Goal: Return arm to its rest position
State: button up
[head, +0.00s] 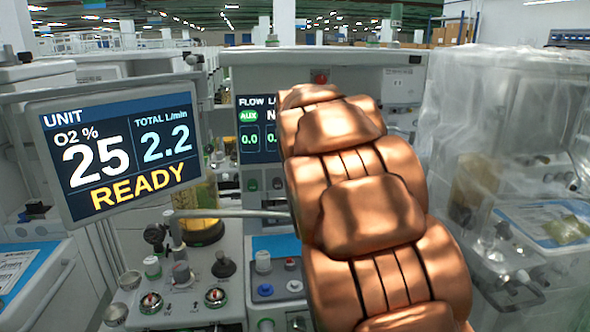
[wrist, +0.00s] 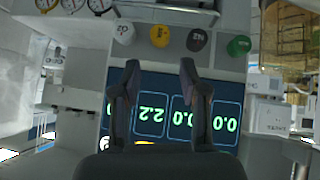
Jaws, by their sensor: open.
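My gripper (wrist: 159,78) is open and empty in the wrist view, its two dark fingers apart. Behind them is an upside-down flow display (wrist: 150,112) with green figures such as 2.2 and 0.0. I cannot tell how far the fingers are from it. In the head view my copper-coloured arm rises from the lower right up across the middle and partly covers the flow screen (head: 257,130). My gripper is not visible in the head view.
A tilted monitor (head: 120,148) reading READY stands left. Below are control knobs (head: 215,297) and a blue-topped surface (head: 275,246). A plastic-draped cart (head: 505,110) stands right. The wrist view shows a row of coloured knobs (wrist: 197,39) and gauges (wrist: 72,4).

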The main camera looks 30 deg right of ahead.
jog(key=s+a+f+n+g+y+p, duration=0.1)
jog(key=s+a+f+g+p, duration=0.1)
jog(key=s+a, duration=0.6)
jog(key=s+a+f+n+g+y+p, duration=0.1)
jog(key=s+a+f+g, duration=0.3)
jog(key=s, duration=1.5)
jog(key=s+a+f+n+g+y+p, duration=0.1)
jog(key=s+a+f+g+y+p, duration=0.1)
jog(key=s+a+f, duration=0.5)
jog(key=s+a+g+p, duration=0.1)
jog(key=s+a, duration=0.4)
jog(key=s, duration=0.1)
jog(key=shift+s+f+n+y+p, duration=0.2)
jog(key=shift+s+n+y+p, duration=0.1)
jog(key=shift+s+n+y, duration=0.1)
jog(key=shift+s, duration=0.1)
